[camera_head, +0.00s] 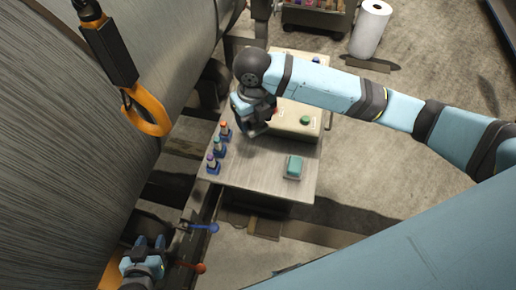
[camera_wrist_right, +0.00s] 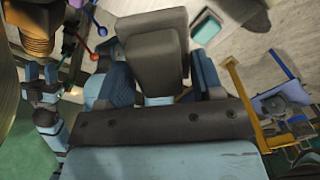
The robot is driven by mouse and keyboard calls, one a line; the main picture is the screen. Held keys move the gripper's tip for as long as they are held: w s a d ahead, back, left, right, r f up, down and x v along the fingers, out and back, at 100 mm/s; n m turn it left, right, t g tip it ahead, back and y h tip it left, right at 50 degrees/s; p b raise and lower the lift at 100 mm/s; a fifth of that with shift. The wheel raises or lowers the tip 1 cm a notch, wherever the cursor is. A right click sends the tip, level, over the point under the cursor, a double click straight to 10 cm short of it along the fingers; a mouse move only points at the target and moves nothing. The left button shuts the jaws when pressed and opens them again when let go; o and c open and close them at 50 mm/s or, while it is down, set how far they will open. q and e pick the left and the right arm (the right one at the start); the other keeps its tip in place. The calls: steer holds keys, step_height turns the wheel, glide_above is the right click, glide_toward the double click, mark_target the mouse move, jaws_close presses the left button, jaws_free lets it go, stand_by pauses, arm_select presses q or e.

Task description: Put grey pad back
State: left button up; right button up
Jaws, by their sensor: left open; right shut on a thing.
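In the wrist view, my right gripper (camera_wrist_right: 158,82) is shut on a dark grey pad (camera_wrist_right: 152,58), which sits between its blue fingers. In the head view, my right gripper (camera_head: 252,112) is above the back left of the work table (camera_head: 250,170), and the pad is mostly hidden beneath it. A teal-topped pad (camera_head: 294,166) with a pale base lies on the table's right front. It also shows in the wrist view (camera_wrist_right: 207,29). My left gripper (camera_head: 145,262) is open and empty, low at the left beside the big cylinder.
Several bottles (camera_head: 214,164) with coloured caps stand along the table's left edge. A beige box with a green button (camera_head: 305,120) is at the back. Blue (camera_head: 213,228) and red (camera_head: 201,268) knobbed levers stick out in front. The large metal cylinder (camera_head: 60,130) fills the left.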

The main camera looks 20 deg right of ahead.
steer(key=p, duration=0.2)
glide_above(255, 163)
step_height(255, 163, down, 16)
steer(key=shift+r, duration=0.2)
step_height(255, 163, down, 4)
steer(key=shift+r+p, duration=0.1)
steer(key=shift+p, duration=0.25)
steer(key=shift+f, duration=0.2)
arm_select(q)
steer(key=shift+s+a+r+n, duration=0.15)
steer(key=shift+s+r+n, duration=0.2)
steer(key=shift+r, duration=0.25)
arm_select(e)
steer(key=o, duration=0.8)
steer(key=shift+f, duration=0.1)
steer(key=shift+c, duration=0.2)
arm_select(q)
steer(key=shift+r, duration=0.25)
arm_select(e)
steer(key=shift+o, duration=0.4)
arm_select(q)
steer(key=shift+r, duration=0.15)
